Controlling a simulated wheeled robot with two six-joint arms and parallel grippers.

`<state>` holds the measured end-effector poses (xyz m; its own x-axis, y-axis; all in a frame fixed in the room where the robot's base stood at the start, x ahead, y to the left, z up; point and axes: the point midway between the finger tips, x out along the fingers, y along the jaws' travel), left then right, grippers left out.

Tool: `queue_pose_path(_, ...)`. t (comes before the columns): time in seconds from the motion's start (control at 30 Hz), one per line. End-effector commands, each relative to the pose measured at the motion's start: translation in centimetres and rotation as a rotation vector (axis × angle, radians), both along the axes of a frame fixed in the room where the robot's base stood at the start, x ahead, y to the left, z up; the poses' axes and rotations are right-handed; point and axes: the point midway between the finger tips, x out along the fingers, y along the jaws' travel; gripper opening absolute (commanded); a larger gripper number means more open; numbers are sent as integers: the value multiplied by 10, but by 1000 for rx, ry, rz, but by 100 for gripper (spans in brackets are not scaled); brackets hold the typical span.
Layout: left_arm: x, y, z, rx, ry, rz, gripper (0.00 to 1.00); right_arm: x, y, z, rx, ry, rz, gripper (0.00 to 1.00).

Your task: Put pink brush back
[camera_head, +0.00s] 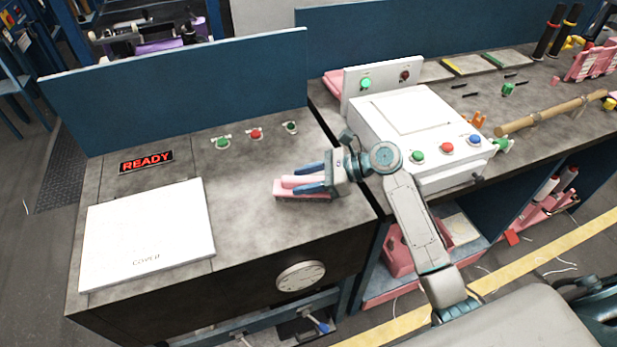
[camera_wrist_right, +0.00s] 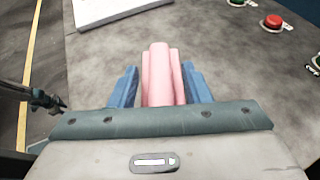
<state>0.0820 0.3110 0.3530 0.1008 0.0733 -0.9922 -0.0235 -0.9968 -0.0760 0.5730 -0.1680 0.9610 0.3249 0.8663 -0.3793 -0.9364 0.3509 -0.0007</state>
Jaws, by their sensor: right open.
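The pink brush (camera_head: 290,194) lies on the grey worktop of the left table, near its right front part. My right gripper (camera_head: 312,184) is low over the brush, with its blue fingers along the brush's upper part. In the right wrist view the pink brush (camera_wrist_right: 159,75) stands between the two blue fingers of the right gripper (camera_wrist_right: 160,88). Part of the brush is hidden behind the gripper body. My left gripper is not in view.
A white panel (camera_head: 150,235) lies on the left of the worktop (camera_head: 240,190). Green and red buttons (camera_head: 256,134) sit at the back. A white control box (camera_head: 410,120) stands right of the gripper. A pink object (camera_head: 334,84) lies behind it. Worktop left of the brush is clear.

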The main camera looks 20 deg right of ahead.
Motion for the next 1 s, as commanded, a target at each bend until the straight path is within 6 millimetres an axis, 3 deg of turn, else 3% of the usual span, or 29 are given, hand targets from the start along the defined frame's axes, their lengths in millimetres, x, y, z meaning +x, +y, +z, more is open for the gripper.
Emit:
queue_pose_path(0.17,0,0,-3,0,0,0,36,-3,-9,4,-3,-1,-1,43)
queue_pose_path(0.7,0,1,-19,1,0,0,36,-30,-82,35,-5,1,0,43)
queue_pose_path(1.0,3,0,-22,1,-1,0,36,-38,-102,46,-1,-1,0,43)
